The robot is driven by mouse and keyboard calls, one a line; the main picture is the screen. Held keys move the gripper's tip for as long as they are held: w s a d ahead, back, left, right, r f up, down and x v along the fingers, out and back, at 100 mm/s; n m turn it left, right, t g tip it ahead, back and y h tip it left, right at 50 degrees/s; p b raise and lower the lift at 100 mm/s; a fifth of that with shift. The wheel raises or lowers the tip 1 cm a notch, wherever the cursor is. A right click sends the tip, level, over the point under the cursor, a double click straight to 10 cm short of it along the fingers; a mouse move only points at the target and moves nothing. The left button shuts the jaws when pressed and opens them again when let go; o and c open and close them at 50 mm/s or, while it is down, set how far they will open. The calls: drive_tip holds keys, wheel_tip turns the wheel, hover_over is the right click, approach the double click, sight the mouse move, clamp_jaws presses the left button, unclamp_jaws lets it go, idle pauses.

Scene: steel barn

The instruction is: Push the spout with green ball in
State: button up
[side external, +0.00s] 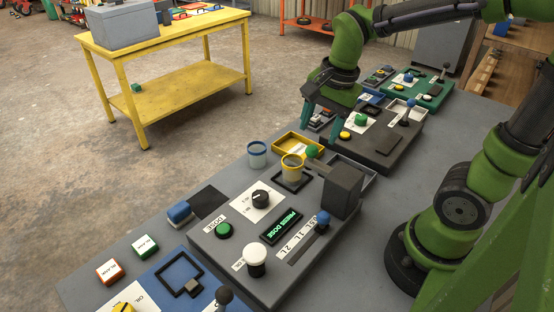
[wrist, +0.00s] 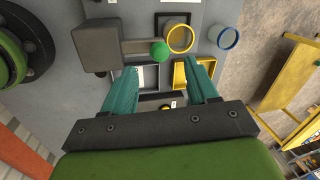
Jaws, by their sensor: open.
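The spout (side external: 322,169) is a short grey arm sticking out of a dark grey block (side external: 345,190) on the dosing panel. A green ball (side external: 312,151) is at its outer end, beside a yellow-rimmed cup (side external: 292,166) standing at a black square frame. In the wrist view the spout (wrist: 135,46) runs right from the block (wrist: 97,48) to the green ball (wrist: 160,52), which is next to the yellow cup rim (wrist: 180,38). My gripper (side external: 322,118) has teal fingers, open and empty. It is beyond the spout, above the far panel. In the wrist view the ball appears ahead of the fingertips (wrist: 166,72), apart from them.
A blue-rimmed cup (side external: 257,154) and a yellow tray (side external: 284,144) are near the yellow cup. The panel's display (side external: 282,227) reads "PRESS DOSE", with a green button (side external: 224,230) and a blue-knobbed lever (side external: 323,218) nearby. Other panels with levers stand behind.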

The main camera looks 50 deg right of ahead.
wheel_tip(320, 180, up, 11)
drive_tip(key=s, duration=0.2)
drive_tip(key=shift+d, duration=0.25)
drive_tip(key=shift+f, duration=0.2)
drive_tip(key=c, duration=0.3)
drive_tip(key=w+f+g, duration=0.1)
drive_tip(key=w, duration=0.1)
drive_tip(key=w+f+n+g, duration=0.1)
drive_tip(key=w, duration=0.2)
drive_tip(key=w+d+f+n, duration=0.1)
drive_tip(key=w, duration=0.1)
drive_tip(key=shift+w+f+g, duration=0.15)
drive_tip(key=shift+g, duration=0.25)
clamp_jaws()
drive_tip(key=w+f+n+g, duration=0.2)
drive_tip(key=w+n+g, duration=0.1)
drive_tip(key=w+n, duration=0.45)
drive_tip(key=s+a+f+n, duration=0.1)
drive_tip(key=s+f+n, duration=0.3)
drive_tip(key=s+f, duration=0.4)
drive_tip(key=shift+f, duration=0.65)
